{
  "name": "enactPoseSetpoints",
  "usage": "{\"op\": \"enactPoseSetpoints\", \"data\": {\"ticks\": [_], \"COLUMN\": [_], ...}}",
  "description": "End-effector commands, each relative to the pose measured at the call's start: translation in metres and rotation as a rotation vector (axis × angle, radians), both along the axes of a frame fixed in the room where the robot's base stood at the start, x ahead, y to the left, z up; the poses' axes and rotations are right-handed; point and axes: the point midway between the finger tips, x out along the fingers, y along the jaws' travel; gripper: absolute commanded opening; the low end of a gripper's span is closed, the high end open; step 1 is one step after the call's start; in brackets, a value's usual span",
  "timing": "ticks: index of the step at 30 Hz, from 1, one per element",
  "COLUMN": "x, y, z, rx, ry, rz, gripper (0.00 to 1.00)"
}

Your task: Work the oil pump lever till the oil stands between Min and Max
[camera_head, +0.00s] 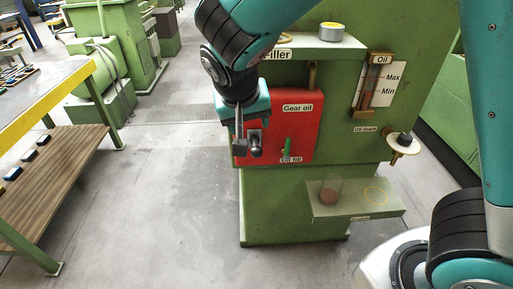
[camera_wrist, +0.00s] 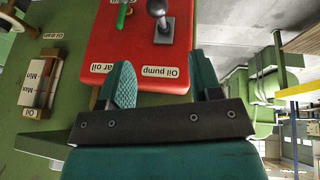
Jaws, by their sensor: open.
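The oil pump lever (camera_head: 255,148) is a short grey lever with a round knob on the red panel (camera_head: 296,128). The wrist view shows its knob and grey base (camera_wrist: 164,28) above the "Oil pump" label. My gripper (camera_head: 241,140) is open and empty close beside the lever in the head view. In the wrist view the lever stands beyond my spread fingertips (camera_wrist: 163,72), apart from them. The oil gauge (camera_head: 370,85), with Max and Min marks, is on the machine's right side; it also shows in the wrist view (camera_wrist: 40,82). I cannot tell the oil level clearly.
A green oil fill handle (camera_head: 287,148) sits right of the lever. A low green shelf (camera_head: 345,208) holds a clear cup with brown contents. A workbench (camera_head: 50,125) stands left, with free floor between.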

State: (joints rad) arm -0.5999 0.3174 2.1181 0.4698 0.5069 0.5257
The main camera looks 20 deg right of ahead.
Motion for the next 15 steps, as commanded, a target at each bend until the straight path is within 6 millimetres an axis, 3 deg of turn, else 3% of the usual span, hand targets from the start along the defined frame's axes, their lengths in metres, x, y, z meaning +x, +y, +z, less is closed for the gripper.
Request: {"op": "enactPoseSetpoints", "data": {"ticks": [15], "x": [0.037], "y": [-0.032], "z": [-0.104], "rx": [-0.001], "ry": [0.005], "rz": [-0.003], "gripper": [0.58]}}
